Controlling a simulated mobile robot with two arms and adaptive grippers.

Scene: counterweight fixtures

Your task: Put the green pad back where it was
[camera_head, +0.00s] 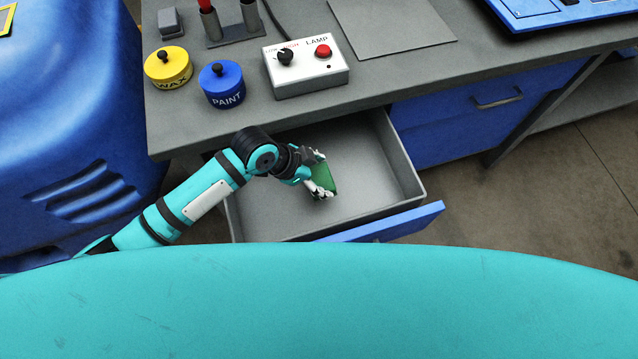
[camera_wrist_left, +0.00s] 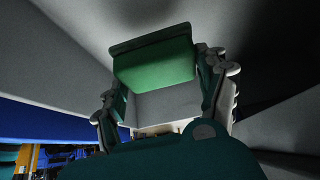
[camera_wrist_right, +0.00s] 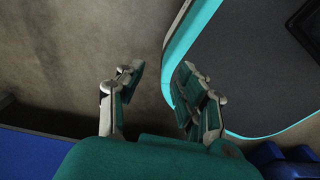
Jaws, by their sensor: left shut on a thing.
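The green pad (camera_head: 325,177) is a small flat block held by my left gripper (camera_head: 319,176) inside the open drawer (camera_head: 260,208). In the left wrist view the pad (camera_wrist_left: 155,62) sits between the two fingers of my left gripper (camera_wrist_left: 165,92), which are shut on it. The grey drawer floor lies around it; I cannot tell whether the pad touches it. My right gripper (camera_wrist_right: 160,90) shows only in the right wrist view, with its fingers apart and nothing between them, over the floor beside my base.
The drawer's blue front (camera_head: 390,223) is pulled out from the grey workbench (camera_head: 205,125). On the bench are a yellow wax tin (camera_head: 168,67), a blue paint tin (camera_head: 222,85), a lamp control box (camera_head: 308,68) and a grey flat plate (camera_head: 390,25). A blue machine (camera_head: 70,130) stands at left.

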